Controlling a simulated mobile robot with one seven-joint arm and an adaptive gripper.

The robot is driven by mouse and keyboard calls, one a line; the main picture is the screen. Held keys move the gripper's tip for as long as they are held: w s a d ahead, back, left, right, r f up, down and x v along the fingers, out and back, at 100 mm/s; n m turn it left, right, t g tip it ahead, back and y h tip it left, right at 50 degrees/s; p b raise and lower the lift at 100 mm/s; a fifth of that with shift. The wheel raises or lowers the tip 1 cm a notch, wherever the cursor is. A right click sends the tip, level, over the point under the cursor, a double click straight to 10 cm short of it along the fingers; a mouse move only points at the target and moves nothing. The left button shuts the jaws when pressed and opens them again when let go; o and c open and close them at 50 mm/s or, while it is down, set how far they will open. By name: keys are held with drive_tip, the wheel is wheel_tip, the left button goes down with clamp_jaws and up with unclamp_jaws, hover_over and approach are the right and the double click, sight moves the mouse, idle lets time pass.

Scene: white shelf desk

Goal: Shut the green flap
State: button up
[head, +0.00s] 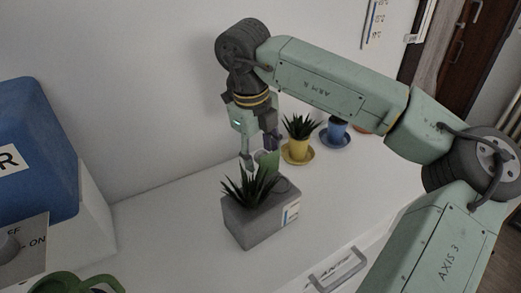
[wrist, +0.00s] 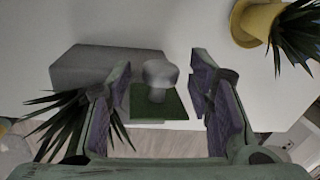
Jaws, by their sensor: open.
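The green flap (head: 268,162) stands raised at the back of a grey box planter (head: 258,222), partly hidden by spiky leaves and my gripper in the head view. In the wrist view a dark green panel (wrist: 158,106), seemingly the flap, lies beside the grey box (wrist: 100,70). A grey rounded knob (wrist: 160,74) shows over the panel. My gripper (head: 260,150) is above the planter, fingers pointing down. In the wrist view my gripper (wrist: 161,65) is open, its two fingers either side of the knob and panel. I cannot tell whether they touch anything.
A yellow pot (head: 297,149) with a spiky plant and a blue pot (head: 337,132) stand on saucers behind and right of the planter. A blue box (head: 38,145) stands at the left. White desk surface is free left of the planter.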

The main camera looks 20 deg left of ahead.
drive_tip(key=shift+c, duration=0.3)
clamp_jaws()
idle(0.4)
